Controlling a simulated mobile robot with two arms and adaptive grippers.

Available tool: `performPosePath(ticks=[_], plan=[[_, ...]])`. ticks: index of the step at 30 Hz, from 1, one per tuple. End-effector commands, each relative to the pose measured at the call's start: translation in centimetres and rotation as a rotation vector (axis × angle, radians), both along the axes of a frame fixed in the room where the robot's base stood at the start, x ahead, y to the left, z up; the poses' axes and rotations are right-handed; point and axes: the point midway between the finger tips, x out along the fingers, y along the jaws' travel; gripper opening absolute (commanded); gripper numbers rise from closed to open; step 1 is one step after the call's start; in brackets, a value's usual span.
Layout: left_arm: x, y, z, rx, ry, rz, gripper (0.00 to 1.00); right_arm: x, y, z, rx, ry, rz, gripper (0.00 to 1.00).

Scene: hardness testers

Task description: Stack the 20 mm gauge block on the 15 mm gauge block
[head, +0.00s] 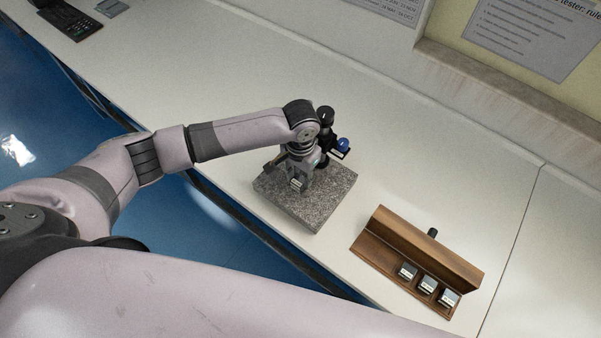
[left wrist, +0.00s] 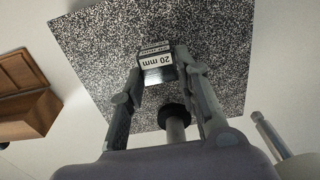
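My left gripper (head: 300,178) is low over the speckled granite plate (head: 325,200), fingers pointing down. In the left wrist view the left gripper (left wrist: 160,62) has its fingers against both sides of a small block labelled 20 mm (left wrist: 160,64). A second label shows just beyond the 20 mm label; I cannot tell whether it belongs to a 15 mm block below or to the same block. In the head view a small labelled block (head: 296,185) shows at the fingertips, its text too small to read. My right gripper is out of view.
A device with a black knob (head: 326,115) and blue ball (head: 344,145) stands close behind my left gripper. A wooden rack (head: 420,243) with three labelled blocks (head: 427,284) is to the right.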

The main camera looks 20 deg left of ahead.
Motion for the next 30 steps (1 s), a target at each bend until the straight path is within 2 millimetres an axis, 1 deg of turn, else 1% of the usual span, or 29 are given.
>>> performPosePath(ticks=[1,10,16,20,23,25,30], plan=[[0.0,0.0,0.0,0.0,-0.001,0.0,0.33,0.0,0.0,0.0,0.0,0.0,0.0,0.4],[0.0,0.0,0.0,-0.001,0.0,0.0,0.53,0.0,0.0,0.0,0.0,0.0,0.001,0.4],[0.0,0.0,0.0,-0.001,0.0,0.0,0.53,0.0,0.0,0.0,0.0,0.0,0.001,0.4],[0.0,0.0,0.2,-0.001,0.0,0.0,0.53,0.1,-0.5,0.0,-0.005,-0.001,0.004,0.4],[0.0,0.0,1.2,-0.002,0.0,0.0,0.53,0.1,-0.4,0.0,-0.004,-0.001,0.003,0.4],[0.0,-0.1,2.3,-0.003,-0.001,0.0,0.53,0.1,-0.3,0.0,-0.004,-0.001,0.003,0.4],[0.1,0.0,6.1,-0.002,-0.003,-0.001,0.53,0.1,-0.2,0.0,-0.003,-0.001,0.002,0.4]])
